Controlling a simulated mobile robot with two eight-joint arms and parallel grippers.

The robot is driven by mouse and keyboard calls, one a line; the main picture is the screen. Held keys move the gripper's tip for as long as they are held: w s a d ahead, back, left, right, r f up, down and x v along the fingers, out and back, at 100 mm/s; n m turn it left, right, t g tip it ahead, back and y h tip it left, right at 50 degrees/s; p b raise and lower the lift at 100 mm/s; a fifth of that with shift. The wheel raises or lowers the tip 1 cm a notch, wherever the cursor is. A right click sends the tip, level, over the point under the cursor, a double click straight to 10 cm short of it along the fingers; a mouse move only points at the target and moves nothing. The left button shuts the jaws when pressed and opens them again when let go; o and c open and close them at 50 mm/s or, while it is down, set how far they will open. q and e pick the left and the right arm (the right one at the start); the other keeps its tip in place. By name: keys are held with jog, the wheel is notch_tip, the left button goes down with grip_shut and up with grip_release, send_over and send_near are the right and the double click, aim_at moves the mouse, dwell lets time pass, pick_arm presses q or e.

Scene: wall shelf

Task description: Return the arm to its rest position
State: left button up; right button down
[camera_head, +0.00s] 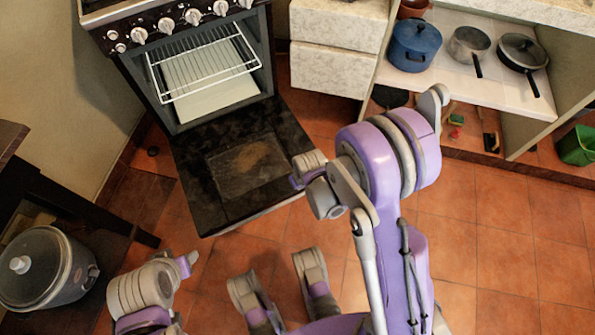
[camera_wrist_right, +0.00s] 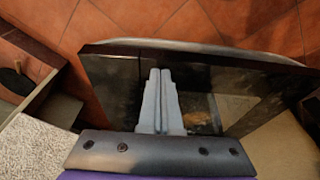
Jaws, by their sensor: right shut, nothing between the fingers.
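My right arm (camera_head: 400,170), purple and grey, reaches up the middle of the head view, above the floor in front of the cabinets. Its gripper cannot be made out in that view. In the right wrist view my right gripper (camera_wrist_right: 160,72) shows two pale grey fingers pressed together, with nothing between them. Behind the fingers is the dark open oven door (camera_wrist_right: 215,90). Part of my left arm (camera_head: 145,288) shows at the lower left of the head view, but its gripper is not visible.
The oven door (camera_head: 235,165) hangs open over the tiled floor, with a wire rack (camera_head: 205,65) in the oven. A blue pot (camera_head: 414,45) and pans (camera_head: 522,52) stand on the shelf at right. A rice cooker (camera_head: 40,268) is at lower left.

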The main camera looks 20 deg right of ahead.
jog(key=s+r+p, duration=0.1)
jog(key=s+r, duration=0.4)
jog(key=r, duration=0.1)
jog(key=shift+s+d+p, duration=0.2)
jog(key=shift+p, duration=0.15)
jog(key=shift+r, duration=0.1)
